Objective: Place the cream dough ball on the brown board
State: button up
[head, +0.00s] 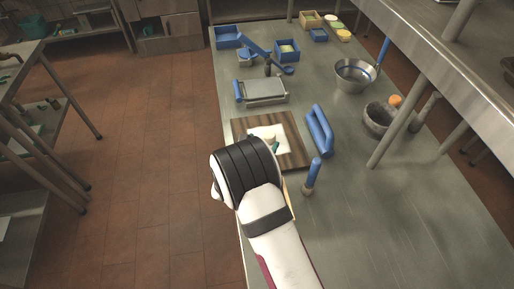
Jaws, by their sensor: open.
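The brown board (292,150) lies on the steel counter near its left edge, with a pale white patch or sheet (259,131) on it. My arm reaches up from the bottom, and its black banded part covers the board's lower left. My gripper (273,147) is mostly hidden behind that part; only a small dark teal bit shows over the board. It is open, and I see nothing held in it. I cannot make out the cream dough ball for sure; it may be hidden behind my arm or too small to tell.
A blue-handled tool (319,130) and an upright blue-handled item (312,175) stand right of the board. A scale-like grey device (262,91) sits behind it. A metal bowl (355,75), a stone mortar (379,119) and blue bins (228,37) stand further off. The front right counter is clear.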

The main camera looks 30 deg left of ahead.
jog(key=v, duration=0.5)
jog(key=shift+s+r, duration=0.15)
jog(key=shift+s, duration=0.1)
dwell(0.9)
